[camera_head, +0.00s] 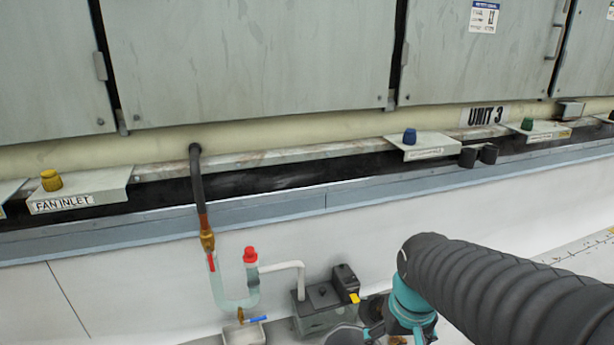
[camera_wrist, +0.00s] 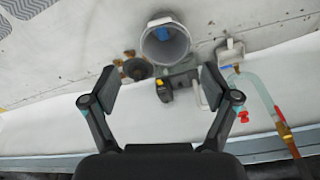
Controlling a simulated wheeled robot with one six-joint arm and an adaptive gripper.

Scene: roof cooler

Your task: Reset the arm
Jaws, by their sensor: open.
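My arm reaches in from the lower right of the head view, and my gripper is out of sight there. In the wrist view my gripper (camera_wrist: 152,95) is open, with its two dark pads wide apart and nothing between them. Beyond it are a grey bucket (camera_wrist: 165,48) with something blue inside, and a dark pump box, seen in the head view (camera_head: 322,305) and in the wrist view (camera_wrist: 178,85). The distance from the fingers to these things is hard to tell.
A clear trap pipe (camera_head: 235,295) with a red cap (camera_head: 250,255) hangs beside the unit wall. A ledge holds a yellow knob (camera_head: 51,180), a blue knob (camera_head: 409,136) and a green knob (camera_head: 527,124). Grey cabinet panels (camera_head: 245,60) stand above. White floor lies lower left.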

